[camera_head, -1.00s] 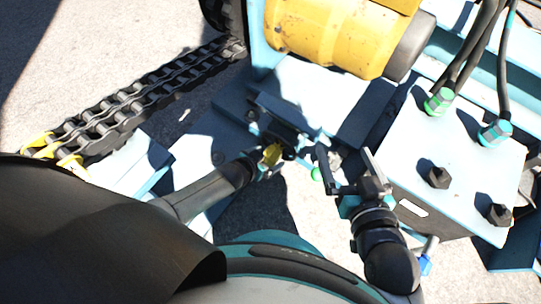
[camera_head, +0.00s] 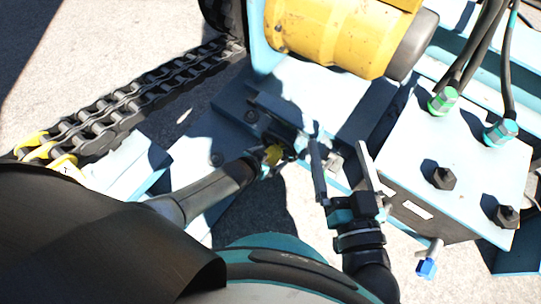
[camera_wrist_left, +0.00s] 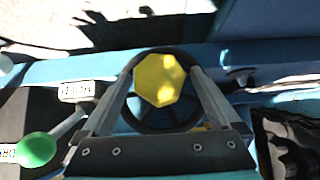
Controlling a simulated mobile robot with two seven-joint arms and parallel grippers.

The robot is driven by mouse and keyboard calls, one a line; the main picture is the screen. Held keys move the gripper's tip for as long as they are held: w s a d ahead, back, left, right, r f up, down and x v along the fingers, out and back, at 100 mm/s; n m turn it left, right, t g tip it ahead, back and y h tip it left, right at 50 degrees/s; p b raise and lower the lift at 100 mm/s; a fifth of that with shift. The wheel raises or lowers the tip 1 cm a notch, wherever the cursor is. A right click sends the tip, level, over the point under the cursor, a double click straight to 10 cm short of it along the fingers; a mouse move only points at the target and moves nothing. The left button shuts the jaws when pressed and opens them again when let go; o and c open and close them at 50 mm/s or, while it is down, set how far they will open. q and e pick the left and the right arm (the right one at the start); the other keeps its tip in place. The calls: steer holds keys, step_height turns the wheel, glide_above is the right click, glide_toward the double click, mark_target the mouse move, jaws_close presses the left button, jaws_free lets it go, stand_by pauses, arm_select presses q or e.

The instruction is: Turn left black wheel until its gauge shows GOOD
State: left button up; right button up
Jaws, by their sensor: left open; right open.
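The black wheel (camera_wrist_left: 148,125) with a yellow octagonal hub (camera_wrist_left: 160,80) is in the middle of the left wrist view. My left gripper (camera_wrist_left: 164,74) is open, with one finger on each side of the hub, over the wheel's rim. I cannot tell whether the fingers touch the wheel. In the head view the yellow hub (camera_head: 272,155) shows at the tip of my left gripper (camera_head: 270,150), and most of the wheel is hidden. My right gripper (camera_head: 338,150) is open and empty, right of the wheel. I cannot make out a gauge reading.
A green-knobbed lever (camera_wrist_left: 38,150) and a small label plate (camera_wrist_left: 77,91) are left of the wheel. A pale blue box (camera_head: 455,150) with bolts and hoses stands right of my right gripper. A yellow drum (camera_head: 335,35) and a heavy chain (camera_head: 130,105) lie beyond.

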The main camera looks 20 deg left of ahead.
arm_select(q)
jaws_close()
stand_by(0.7)
